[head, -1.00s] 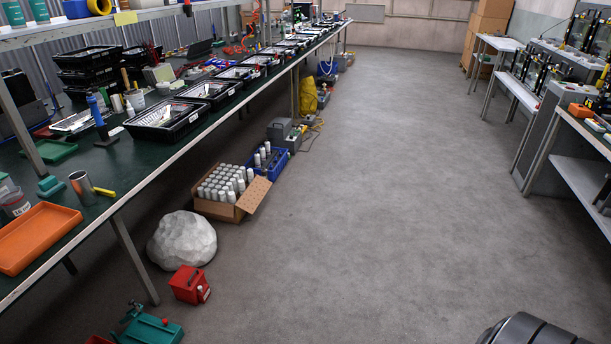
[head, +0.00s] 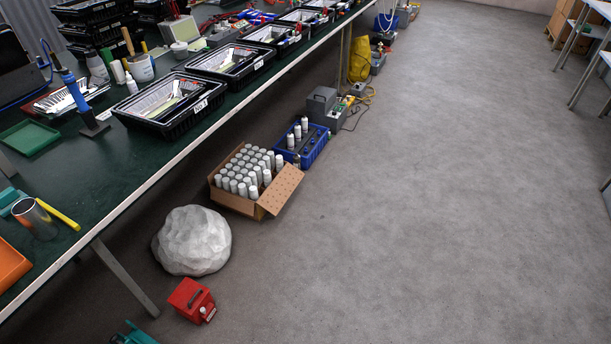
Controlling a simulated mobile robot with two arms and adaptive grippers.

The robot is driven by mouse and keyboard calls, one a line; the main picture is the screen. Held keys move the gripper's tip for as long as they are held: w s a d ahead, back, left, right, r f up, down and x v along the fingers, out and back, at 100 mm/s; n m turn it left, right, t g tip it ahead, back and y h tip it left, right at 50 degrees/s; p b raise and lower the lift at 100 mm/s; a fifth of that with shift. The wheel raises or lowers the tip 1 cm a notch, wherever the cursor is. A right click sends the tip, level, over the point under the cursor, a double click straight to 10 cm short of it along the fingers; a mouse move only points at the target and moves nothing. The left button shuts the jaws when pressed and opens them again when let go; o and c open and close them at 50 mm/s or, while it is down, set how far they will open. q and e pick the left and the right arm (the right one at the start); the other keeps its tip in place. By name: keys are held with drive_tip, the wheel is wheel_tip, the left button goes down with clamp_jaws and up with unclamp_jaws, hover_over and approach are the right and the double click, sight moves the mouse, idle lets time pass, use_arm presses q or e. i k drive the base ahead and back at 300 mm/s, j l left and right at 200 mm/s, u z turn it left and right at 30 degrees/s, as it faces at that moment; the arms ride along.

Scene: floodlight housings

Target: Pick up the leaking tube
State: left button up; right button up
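I cannot tell which tube is leaking. Many silver-grey tubes with white tops (head: 245,170) stand upright in an open cardboard box (head: 277,192) on the floor beside the workbench. A few white-topped tubes (head: 297,133) stand in a blue crate (head: 317,147) just behind it. On the bench, a small white tube or bottle (head: 131,83) stands near a pot with tools. No leak or spill is visible at this size. Neither of my grippers is in view.
A long green-topped workbench (head: 150,158) with black trays (head: 208,96) runs along the left. A pale boulder-like lump (head: 192,241) and a red box (head: 192,299) sit on the floor by its leg.

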sight(297, 159)
drive_tip(key=i+l, duration=0.15)
drive_tip(key=i, duration=0.35)
drive_tip(key=i+l, duration=0.2)
drive_tip(key=i, duration=0.3)
drive_tip(key=i+l+u, duration=0.3)
drive_tip(key=i, duration=0.3)
drive_tip(key=i+l+u, duration=0.3)
drive_tip(key=i+l, duration=0.2)
drive_tip(key=l, duration=0.1)
